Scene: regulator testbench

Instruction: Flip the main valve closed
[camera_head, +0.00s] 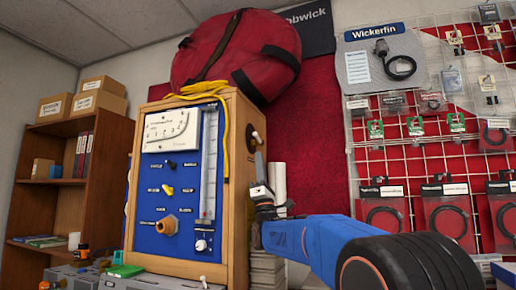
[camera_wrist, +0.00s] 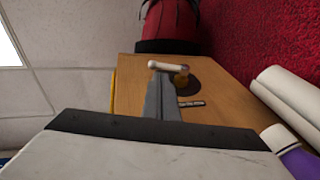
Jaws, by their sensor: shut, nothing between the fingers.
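The regulator testbench (camera_head: 236,200) is a wooden box with a blue front panel. On its right side sits a valve with a small lever (camera_head: 253,138), which I take for the main valve. In the wrist view the pale lever (camera_wrist: 168,66) lies roughly crosswise on a dark round mount on the wooden side (camera_wrist: 215,80). My gripper (camera_head: 259,150) points up alongside that side, its tips close to the lever. In the wrist view my shut fingers (camera_wrist: 160,85) reach the lever's left end. I cannot tell whether they touch it. Nothing is held.
A red round bag (camera_head: 235,55) and a yellow cord (camera_head: 224,130) lie on top of the testbench. White rolls (camera_head: 277,185) stand just right of my gripper. A wire rack with hanging packages (camera_head: 430,150) is on the right wall. A wooden shelf (camera_head: 115,150) stands at left.

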